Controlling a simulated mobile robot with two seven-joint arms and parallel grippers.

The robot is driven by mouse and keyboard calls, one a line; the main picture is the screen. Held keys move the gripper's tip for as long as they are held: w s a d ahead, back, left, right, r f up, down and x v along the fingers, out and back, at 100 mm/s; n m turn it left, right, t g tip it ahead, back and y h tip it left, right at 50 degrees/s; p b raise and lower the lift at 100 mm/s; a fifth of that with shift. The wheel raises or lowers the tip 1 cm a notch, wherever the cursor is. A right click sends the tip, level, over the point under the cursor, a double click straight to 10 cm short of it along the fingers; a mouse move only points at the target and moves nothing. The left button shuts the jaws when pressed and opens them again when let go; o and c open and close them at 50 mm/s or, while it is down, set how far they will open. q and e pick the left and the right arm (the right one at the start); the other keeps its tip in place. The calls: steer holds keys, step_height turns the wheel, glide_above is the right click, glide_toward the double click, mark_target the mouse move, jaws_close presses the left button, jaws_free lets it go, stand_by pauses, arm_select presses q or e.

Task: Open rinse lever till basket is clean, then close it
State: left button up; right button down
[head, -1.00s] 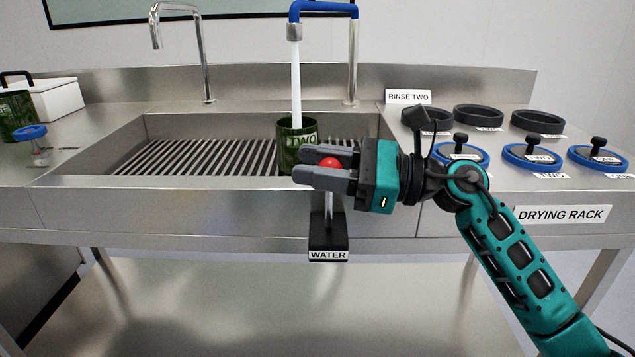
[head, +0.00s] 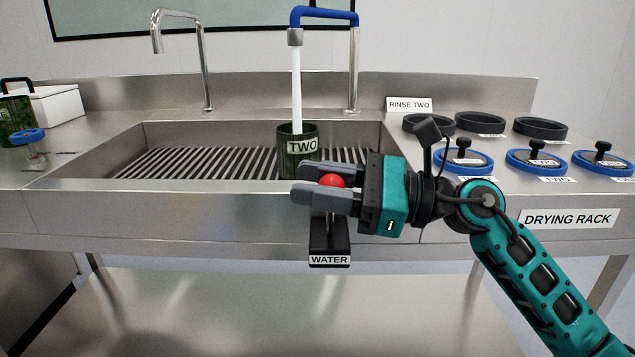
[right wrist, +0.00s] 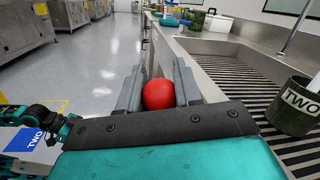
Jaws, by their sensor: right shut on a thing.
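The rinse lever has a red ball knob (head: 332,181) on a stem above a black base labelled WATER (head: 329,249), at the sink's front. My right gripper (head: 318,187) is shut on the red knob; the right wrist view also shows the knob (right wrist: 159,94) between the two fingers. The dark green basket labelled TWO (head: 297,158) stands upright on the slatted sink floor under the blue-topped tap (head: 296,38). A white stream of water (head: 297,85) runs from this tap into the basket. The basket's inside is hidden. My left gripper is not in the head view.
A second, plain tap (head: 180,15) stands left and runs no water. Right of the sink are several black rings and blue-rimmed lids (head: 537,160) above the DRYING RACK label (head: 568,218). A white box (head: 57,105) and another green basket stand at far left.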

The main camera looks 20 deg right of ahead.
steer(key=c, duration=0.8)
jaws_free()
steer(key=shift+s+a+r, duration=0.1)
steer(key=shift+s+r, duration=0.05)
steer(key=shift+s, duration=0.15)
steer(key=shift+d, duration=0.4)
steer(key=b+v, duration=0.1)
steer(key=v, duration=1.1)
